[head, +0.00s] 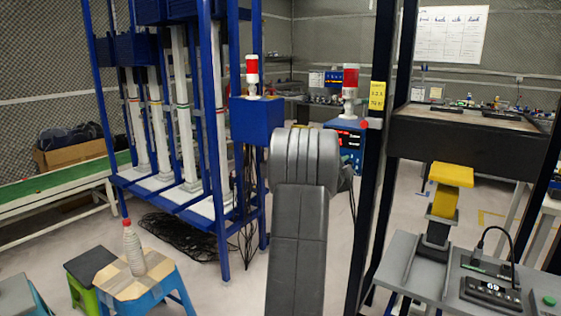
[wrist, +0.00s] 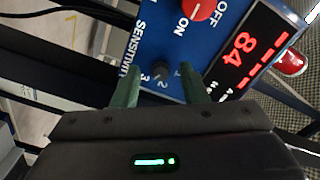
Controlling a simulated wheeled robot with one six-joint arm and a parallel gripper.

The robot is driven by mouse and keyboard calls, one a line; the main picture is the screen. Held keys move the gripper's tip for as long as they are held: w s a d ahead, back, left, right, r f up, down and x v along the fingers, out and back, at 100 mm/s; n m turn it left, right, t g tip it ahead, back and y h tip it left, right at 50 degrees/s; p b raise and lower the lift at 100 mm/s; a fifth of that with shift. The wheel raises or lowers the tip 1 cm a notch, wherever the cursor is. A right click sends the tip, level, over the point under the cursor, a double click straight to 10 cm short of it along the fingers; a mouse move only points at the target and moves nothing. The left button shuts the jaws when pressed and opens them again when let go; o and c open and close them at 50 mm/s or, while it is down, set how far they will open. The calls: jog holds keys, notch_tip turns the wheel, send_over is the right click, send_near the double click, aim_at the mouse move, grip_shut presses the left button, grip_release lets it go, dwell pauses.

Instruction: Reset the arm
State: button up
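In the wrist view my gripper (wrist: 158,80) has its two green fingers apart, with a visible gap between them. A blue control panel (wrist: 165,45) fills the view beyond the fingertips. A small dark knob (wrist: 161,69) with numbers around it shows in the gap; I cannot tell how far it is from the fingers. The panel also has a red ON/OFF knob (wrist: 197,8) and a red display (wrist: 243,46) reading 84. In the head view my grey arm rises in the middle and hides my gripper. The blue control box (head: 350,150) shows behind it.
A blue frame (head: 215,130) with white columns stands left. A bottle (head: 133,250) stands on a stool (head: 135,282) at lower left. A black post (head: 380,130) rises close right of my arm. A grey table (head: 415,270) with a yellow-topped device (head: 447,190) is at right.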

jog(key=v, duration=1.4)
jog(key=w+d+n+p, duration=0.4)
jog(key=w+d+n, duration=0.2)
jog(key=n, duration=0.6)
jog(key=shift+w, duration=1.3)
